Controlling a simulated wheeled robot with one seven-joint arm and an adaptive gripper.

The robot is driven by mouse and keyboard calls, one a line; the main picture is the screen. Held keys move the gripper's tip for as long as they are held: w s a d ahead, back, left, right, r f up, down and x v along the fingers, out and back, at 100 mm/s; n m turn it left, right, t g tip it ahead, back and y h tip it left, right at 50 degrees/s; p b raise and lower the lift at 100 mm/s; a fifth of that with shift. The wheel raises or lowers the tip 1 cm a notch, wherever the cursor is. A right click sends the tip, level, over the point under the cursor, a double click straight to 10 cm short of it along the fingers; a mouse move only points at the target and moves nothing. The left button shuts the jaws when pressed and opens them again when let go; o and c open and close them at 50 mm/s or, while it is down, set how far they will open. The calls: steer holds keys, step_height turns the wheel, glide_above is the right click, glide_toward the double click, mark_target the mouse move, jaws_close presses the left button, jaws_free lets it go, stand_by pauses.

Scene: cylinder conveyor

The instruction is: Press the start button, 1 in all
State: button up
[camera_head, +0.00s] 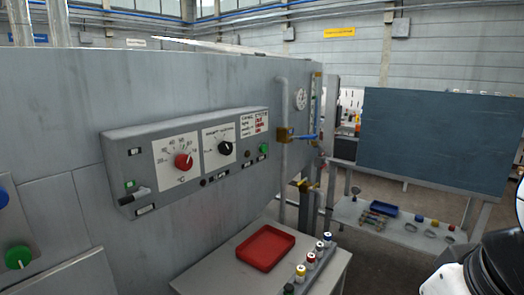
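A grey control panel (185,188) is mounted on a large grey cabinet wall. It has a red knob (183,161) on a white dial and a black knob (225,148) on another. A small green round button (264,149) sits at its right end, and a small green square (130,186) at its left end above a lever. At the left picture edge are a larger green knob or button (18,257) and a cut-off blue one (3,197). I cannot read which is the start button. Part of my arm shows at the lower right; my gripper's fingers are not in view.
A grey table below the panel holds a red tray (265,248) and a rack of several colour-capped cylinders (309,262). Pipes, valves and a gauge (300,98) stand right of the panel.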

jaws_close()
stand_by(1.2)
